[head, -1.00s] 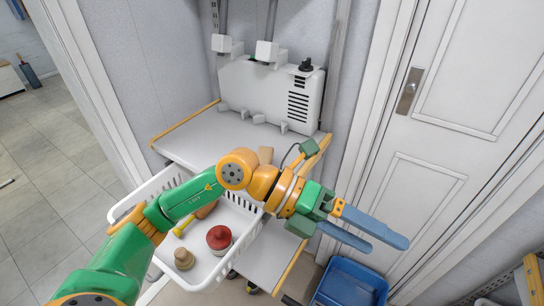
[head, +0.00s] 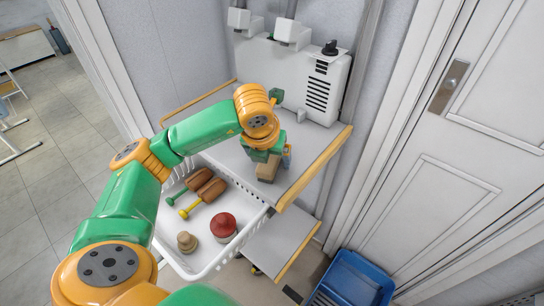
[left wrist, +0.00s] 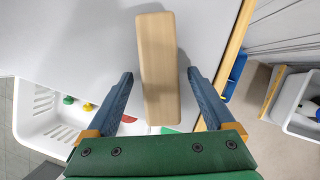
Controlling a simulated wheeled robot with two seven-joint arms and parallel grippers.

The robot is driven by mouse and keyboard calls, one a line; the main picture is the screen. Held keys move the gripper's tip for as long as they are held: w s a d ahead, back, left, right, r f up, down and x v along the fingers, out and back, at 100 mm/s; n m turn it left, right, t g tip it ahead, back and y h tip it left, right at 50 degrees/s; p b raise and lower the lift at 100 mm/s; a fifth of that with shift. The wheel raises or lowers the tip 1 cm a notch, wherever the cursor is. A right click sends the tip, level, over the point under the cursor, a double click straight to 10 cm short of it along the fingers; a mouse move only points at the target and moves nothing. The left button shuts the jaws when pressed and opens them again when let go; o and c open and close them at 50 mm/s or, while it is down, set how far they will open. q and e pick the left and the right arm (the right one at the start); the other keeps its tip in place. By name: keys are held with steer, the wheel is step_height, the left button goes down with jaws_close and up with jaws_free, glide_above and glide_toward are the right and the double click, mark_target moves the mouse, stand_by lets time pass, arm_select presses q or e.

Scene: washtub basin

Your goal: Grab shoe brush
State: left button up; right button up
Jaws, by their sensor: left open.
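A pale wooden block, likely the back of the shoe brush (head: 267,170), lies on the grey shelf top near its front edge. In the left wrist view the brush (left wrist: 159,72) is long and stands out between the blue fingers. Its underside is hidden, so I cannot see bristles. My left gripper (head: 270,158) points down at it from above, open, with one finger on each side. Gaps show between the brush and both fingers. In the head view the gripper's body hides part of the brush and fingers. My right gripper is not in view.
A white basket (head: 250,222) in front of the shelf holds two brown brushes with green and yellow handles, a red-topped item (head: 223,225) and a wooden knob (head: 187,241). A white machine (head: 293,75) stands behind. A blue bin (head: 352,283) is at lower right.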

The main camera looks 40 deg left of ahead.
arm_select(q)
jaws_close()
